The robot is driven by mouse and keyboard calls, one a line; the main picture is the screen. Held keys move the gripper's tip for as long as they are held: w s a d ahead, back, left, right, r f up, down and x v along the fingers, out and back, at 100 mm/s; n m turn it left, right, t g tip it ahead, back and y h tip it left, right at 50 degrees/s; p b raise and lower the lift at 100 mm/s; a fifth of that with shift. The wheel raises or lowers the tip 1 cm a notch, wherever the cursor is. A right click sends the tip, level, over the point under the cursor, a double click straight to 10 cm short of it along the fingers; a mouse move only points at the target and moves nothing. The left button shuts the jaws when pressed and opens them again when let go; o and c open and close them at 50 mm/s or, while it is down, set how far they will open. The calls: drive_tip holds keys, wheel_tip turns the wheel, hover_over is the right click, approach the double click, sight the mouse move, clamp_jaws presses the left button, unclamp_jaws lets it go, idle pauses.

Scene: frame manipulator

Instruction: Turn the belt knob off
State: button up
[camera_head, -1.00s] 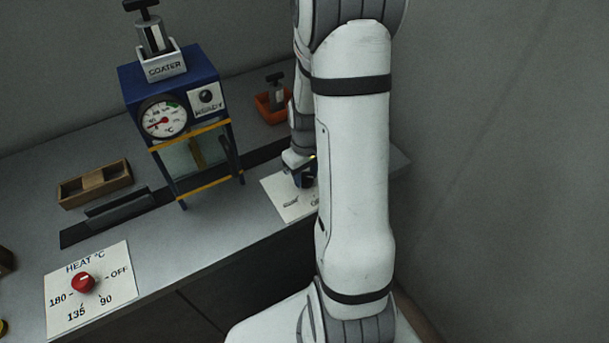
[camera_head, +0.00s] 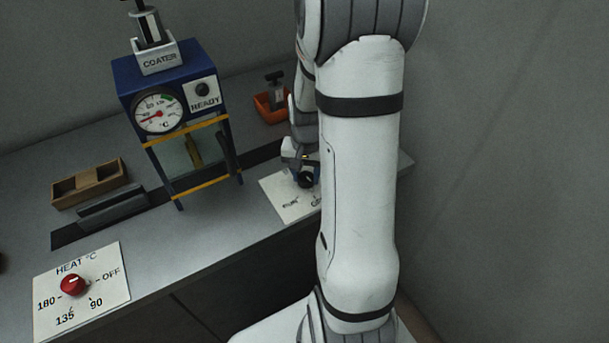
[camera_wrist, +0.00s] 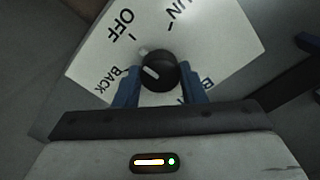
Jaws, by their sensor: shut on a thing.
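The black belt knob (camera_wrist: 158,70) sits on a white plate (camera_wrist: 90,68) lettered OFF, RUN and BACK; a fourth label is partly hidden. In the wrist view, the blue fingers of my gripper (camera_wrist: 160,86) are shut on the knob, one on each side. A white mark on the knob slants toward the upper left, roughly the OFF side; its exact alignment is hard to tell. In the head view, the knob (camera_head: 306,180) shows just below my gripper (camera_head: 300,161). My arm hides the right part of the plate (camera_head: 284,199).
A blue coater (camera_head: 158,78) with a gauge stands left of my gripper. An orange bin (camera_head: 268,110) is behind it. A red heat knob (camera_head: 73,284) sits on its plate at the front left. A wooden tray (camera_head: 90,185) lies at the left. Grey walls bound the counter.

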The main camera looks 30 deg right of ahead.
sight(306, 176)
drive_tip(key=shift+m, duration=0.5)
drive_tip(key=o, duration=1)
drive_tip(key=shift+r, duration=3.9)
